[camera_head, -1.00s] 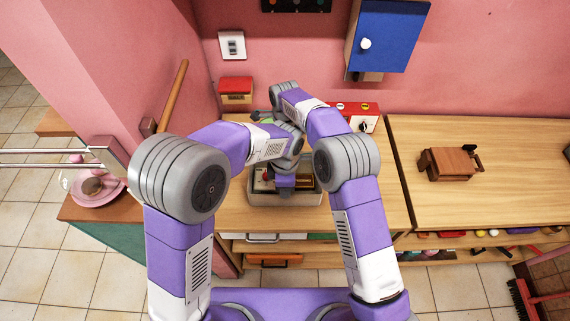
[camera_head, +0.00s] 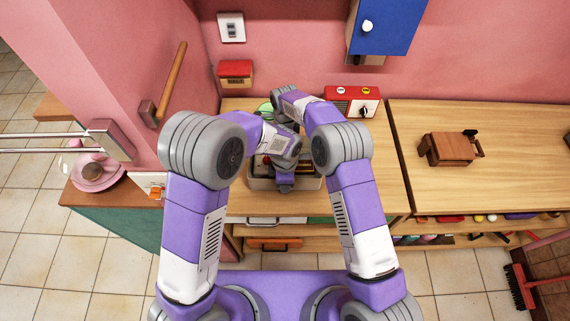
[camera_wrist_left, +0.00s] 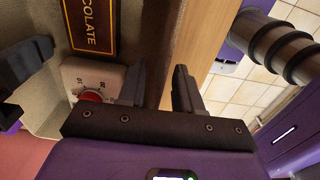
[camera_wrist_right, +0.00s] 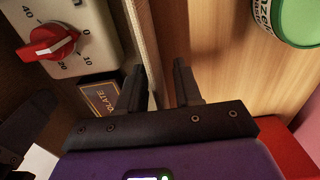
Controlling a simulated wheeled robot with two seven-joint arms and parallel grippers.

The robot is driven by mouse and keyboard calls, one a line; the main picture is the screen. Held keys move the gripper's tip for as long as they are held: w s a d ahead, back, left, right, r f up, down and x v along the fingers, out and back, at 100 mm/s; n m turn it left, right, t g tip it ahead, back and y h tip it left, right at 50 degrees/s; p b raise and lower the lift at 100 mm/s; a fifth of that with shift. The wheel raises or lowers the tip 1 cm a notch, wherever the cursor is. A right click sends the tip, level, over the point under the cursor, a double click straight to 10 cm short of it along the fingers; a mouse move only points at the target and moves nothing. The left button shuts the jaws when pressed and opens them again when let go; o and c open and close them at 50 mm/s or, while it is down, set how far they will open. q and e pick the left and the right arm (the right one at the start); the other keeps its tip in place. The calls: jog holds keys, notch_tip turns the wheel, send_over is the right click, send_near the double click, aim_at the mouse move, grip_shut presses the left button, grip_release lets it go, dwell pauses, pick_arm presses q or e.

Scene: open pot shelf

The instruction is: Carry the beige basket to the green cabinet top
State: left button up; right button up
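The beige basket (camera_head: 258,184) stands on the wooden counter, partly hidden by my arms. Inside it, the left wrist view shows a dark chocolate box (camera_wrist_left: 92,22) and a white timer with a red knob (camera_wrist_left: 90,95). My left gripper (camera_wrist_left: 160,90) is at the basket's near side, with its open fingers either side of the wall. My right gripper (camera_wrist_right: 160,86) is at the far side, also open, with the basket wall (camera_wrist_right: 148,45) between its fingers. The green cabinet (camera_head: 125,226) is at the left; its brown top (camera_head: 135,192) is lower than the counter.
A pink plate with a cake (camera_head: 95,180) and a small orange-and-white item (camera_head: 156,190) are on the cabinet top. A green-lidded can (camera_wrist_right: 296,18) stands beside my right gripper. A wall corner (camera_head: 140,90) juts out at left.

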pick_arm(q)
jog(key=shift+f, duration=0.15)
pick_arm(e)
jog(key=shift+f, duration=0.15)
pick_arm(q)
grip_shut()
pick_arm(e)
grip_shut()
